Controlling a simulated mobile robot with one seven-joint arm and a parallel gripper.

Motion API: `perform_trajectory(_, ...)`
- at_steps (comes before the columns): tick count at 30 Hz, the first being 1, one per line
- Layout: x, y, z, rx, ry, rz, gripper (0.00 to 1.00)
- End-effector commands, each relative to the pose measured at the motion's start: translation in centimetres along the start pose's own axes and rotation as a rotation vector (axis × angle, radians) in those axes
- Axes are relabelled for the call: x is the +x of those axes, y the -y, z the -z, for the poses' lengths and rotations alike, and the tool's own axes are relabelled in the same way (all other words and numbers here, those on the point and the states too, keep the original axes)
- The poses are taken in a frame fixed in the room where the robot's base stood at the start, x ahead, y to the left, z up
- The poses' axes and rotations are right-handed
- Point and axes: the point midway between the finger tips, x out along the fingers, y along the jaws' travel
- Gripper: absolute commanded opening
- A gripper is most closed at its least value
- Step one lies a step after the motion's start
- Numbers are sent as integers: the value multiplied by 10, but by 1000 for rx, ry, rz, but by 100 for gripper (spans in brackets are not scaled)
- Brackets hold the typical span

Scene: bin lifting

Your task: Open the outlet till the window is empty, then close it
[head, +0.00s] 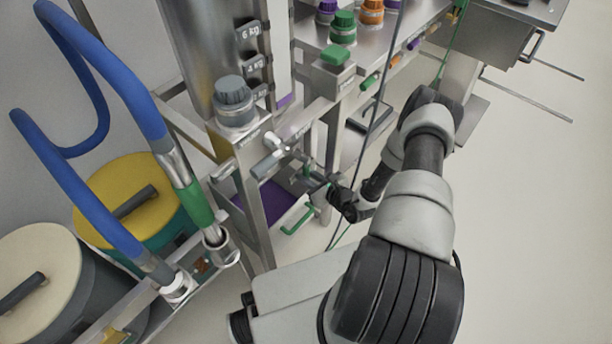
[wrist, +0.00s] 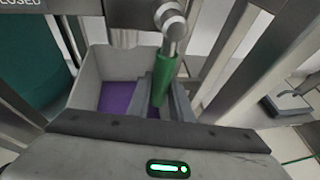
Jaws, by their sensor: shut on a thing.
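The steel hopper (head: 203,50) stands at upper centre in the head view. Its upright window (head: 279,60) is pale, with purple at the bottom (head: 284,101) near the lowest weight tag. The metal outlet (head: 268,163) is below; its pipe shows in the wrist view (wrist: 124,38). My gripper (head: 322,182) is beside the outlet. In the wrist view my gripper (wrist: 163,98) is shut on the green lever handle (wrist: 165,72). Below is a grey bin (wrist: 88,72) with purple material (wrist: 115,97) in it. Whether material is falling cannot be told.
A blue hose (head: 100,80) and lidded drums (head: 140,200) stand at left. A bench with coloured-cap bottles (head: 343,27) is behind. The bin's green handle (head: 297,219) faces the open floor (head: 530,200) at right. A sign reading "CLOSED" (wrist: 20,3) shows in the wrist view.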

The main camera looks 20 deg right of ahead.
Motion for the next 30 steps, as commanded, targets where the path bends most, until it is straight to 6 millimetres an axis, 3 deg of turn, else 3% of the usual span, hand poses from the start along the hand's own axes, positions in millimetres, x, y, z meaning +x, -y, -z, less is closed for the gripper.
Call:
perform_trajectory(3, 0, 4, -1, -7, 4, 6, 0)
perform_trajectory(4, 0, 4, -2, -7, 4, 6, 24)
perform_trajectory(7, 0, 3, -1, -5, 3, 5, 38)
perform_trajectory(16, -1, 2, -1, -2, 2, 2, 38)
perform_trajectory(20, -13, 2, -2, -1, 1, 2, 38)
perform_trajectory(30, -90, 2, -3, 0, 0, 5, 38)
